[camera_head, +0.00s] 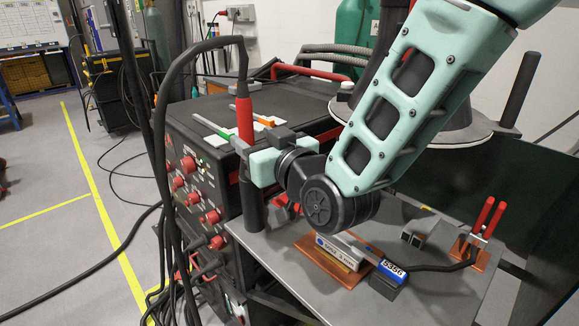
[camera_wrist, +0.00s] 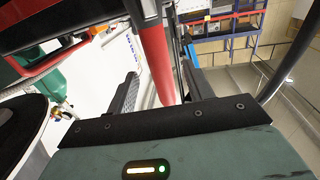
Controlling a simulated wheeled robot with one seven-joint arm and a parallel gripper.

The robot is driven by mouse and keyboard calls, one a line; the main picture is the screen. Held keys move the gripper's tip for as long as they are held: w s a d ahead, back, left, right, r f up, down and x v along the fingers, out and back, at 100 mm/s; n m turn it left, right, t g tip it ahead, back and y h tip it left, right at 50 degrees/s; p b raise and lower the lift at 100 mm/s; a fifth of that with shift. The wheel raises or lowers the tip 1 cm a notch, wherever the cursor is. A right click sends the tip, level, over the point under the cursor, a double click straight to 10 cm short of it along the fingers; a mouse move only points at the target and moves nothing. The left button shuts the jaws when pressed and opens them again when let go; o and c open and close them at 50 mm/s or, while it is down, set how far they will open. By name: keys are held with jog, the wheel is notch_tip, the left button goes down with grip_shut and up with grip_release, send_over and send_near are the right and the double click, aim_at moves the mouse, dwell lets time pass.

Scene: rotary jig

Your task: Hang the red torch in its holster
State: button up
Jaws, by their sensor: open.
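The red torch (camera_head: 244,108) stands upright at the welding machine's near right corner, with a black cable rising from its top. My gripper (camera_head: 214,111) is open, and its two fingers reach past the torch on either side. In the wrist view, the torch (camera_wrist: 155,55) runs between the spread fingers of my gripper (camera_wrist: 160,80), with gaps visible. A black upright tube (camera_head: 251,203), which looks like the holster, stands directly below the torch. My gripper's body hides the torch's lower end, so I cannot tell how far it sits in the tube.
The black welding machine (camera_head: 200,190) with red knobs stands left of the grey table (camera_head: 280,262). A labelled block (camera_head: 340,250) on a copper plate, a blue-tagged piece (camera_head: 392,270) and red-handled pliers (camera_head: 482,218) lie on the table. The torch's cable loops left of my gripper.

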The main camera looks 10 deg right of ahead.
jog(key=b+v, duration=0.1)
jog(key=v, duration=0.1)
jog(key=b+v, duration=0.3)
jog(key=v, duration=0.1)
jog(key=shift+f+b, duration=0.3)
jog(key=shift+b, duration=0.1)
